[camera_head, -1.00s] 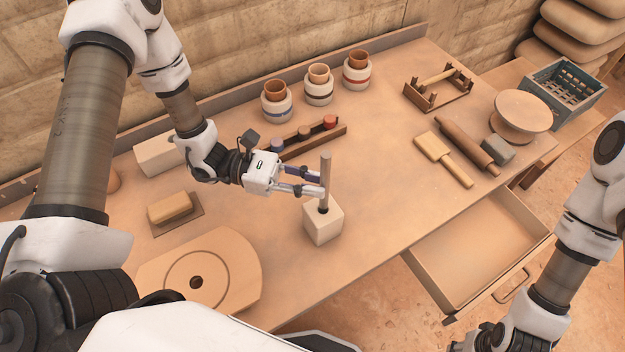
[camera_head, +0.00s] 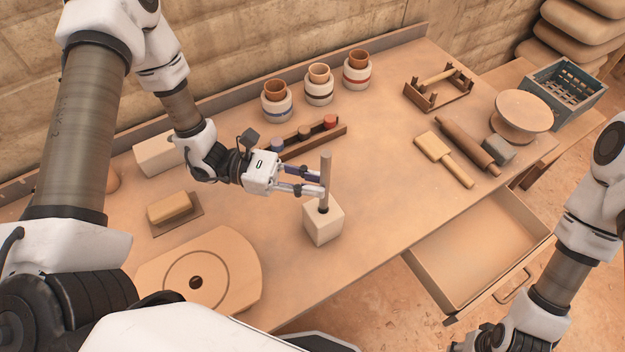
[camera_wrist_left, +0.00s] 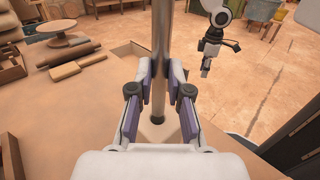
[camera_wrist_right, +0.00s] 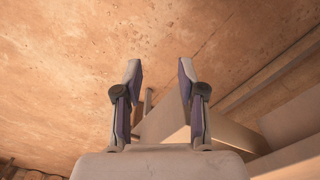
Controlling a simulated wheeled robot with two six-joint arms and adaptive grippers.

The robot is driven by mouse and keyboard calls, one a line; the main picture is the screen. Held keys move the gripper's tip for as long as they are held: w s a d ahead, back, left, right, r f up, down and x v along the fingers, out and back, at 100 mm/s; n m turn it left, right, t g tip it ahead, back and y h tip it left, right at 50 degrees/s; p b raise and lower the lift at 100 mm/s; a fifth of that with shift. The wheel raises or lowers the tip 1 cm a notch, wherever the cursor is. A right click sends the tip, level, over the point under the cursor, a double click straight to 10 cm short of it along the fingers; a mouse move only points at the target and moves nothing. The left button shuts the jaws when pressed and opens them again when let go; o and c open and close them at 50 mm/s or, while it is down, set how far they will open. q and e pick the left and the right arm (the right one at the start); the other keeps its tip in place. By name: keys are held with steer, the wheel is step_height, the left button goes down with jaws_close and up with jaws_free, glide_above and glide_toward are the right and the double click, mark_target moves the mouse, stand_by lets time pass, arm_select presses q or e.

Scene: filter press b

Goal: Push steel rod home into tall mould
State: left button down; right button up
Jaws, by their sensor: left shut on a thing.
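The steel rod (camera_head: 326,172) stands upright in the top of the tall mould (camera_head: 323,226), a pale block on the table. A dark ring shows around the rod where it meets the block. My left gripper (camera_head: 321,191) is shut on the rod a little above the mould. The left wrist view shows the rod (camera_wrist_left: 161,40) between its two fingers, with the rod's lower end reaching a dark spot in the block. How deep the rod sits inside is hidden. My right gripper (camera_wrist_right: 159,75) is open and empty, over the floor near the drawer in its wrist view.
An open drawer (camera_head: 447,296) juts out from the table's front at right. A round wooden board (camera_head: 225,262) lies left of the mould. A rack with coloured stoppers (camera_head: 312,140) and several jars (camera_head: 319,98) stand behind.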

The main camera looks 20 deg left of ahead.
mark_target(319, 204)
stand_by(0.4)
arm_select(q)
steer(key=shift+b, duration=0.45)
steer(key=shift+f+b, duration=3.4)
steer(key=shift+f, duration=0.1)
steer(key=c, duration=1)
jaws_free()
steer(key=a, duration=0.4)
steer(key=s+a, duration=0.1)
steer(key=a, duration=0.7)
steer(key=shift+s, duration=0.3)
steer(key=shift+r, duration=0.1)
